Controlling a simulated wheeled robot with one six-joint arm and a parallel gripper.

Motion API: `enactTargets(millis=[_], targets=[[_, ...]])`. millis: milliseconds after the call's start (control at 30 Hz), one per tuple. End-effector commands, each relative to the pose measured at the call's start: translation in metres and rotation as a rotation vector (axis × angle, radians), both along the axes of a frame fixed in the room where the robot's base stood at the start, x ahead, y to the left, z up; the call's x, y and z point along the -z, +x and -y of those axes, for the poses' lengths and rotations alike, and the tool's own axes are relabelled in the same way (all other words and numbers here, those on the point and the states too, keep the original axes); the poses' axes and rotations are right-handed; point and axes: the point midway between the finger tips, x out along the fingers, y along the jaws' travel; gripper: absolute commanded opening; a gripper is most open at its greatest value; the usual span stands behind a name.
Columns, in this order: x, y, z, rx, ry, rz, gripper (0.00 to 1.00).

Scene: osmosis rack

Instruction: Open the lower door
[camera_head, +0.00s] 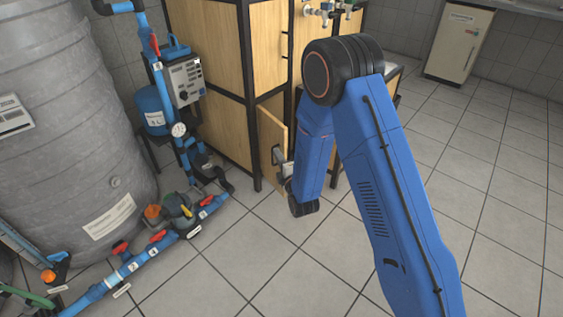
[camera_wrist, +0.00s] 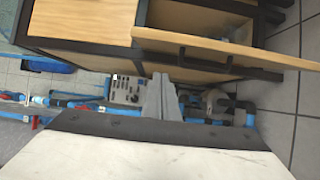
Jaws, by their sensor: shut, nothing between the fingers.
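The lower door (camera_head: 271,136) is a light wooden panel that stands ajar, swung out from the black-framed cabinet (camera_head: 218,125). In the wrist view the door (camera_wrist: 225,46) crosses the upper right, with a dark opening behind it. Its black bar handle (camera_wrist: 205,58) is on the face towards the camera. My gripper (camera_head: 278,155) is low beside the door, partly hidden by my blue arm. In the wrist view the grey fingers (camera_wrist: 163,98) are shut and empty, below the handle in the picture. I cannot tell whether they touch the door.
Blue pipes (camera_head: 150,262) with red valves run along the floor at left, by a large grey tank (camera_head: 70,120). A pump unit (camera_head: 184,80) stands against the cabinet's left side. A white cabinet (camera_head: 459,42) stands at the back right. The tiled floor at right is clear.

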Motion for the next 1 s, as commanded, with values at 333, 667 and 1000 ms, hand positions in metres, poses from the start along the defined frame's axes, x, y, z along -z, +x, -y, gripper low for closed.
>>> enactTargets(millis=[333,667,1000], targets=[[0.0,0.048,-0.001,0.003,0.001,0.001,0.0],[0.0,0.061,0.016,0.001,0.001,0.0,0.0],[0.0,0.061,0.016,0.001,0.001,0.0,0.0]])
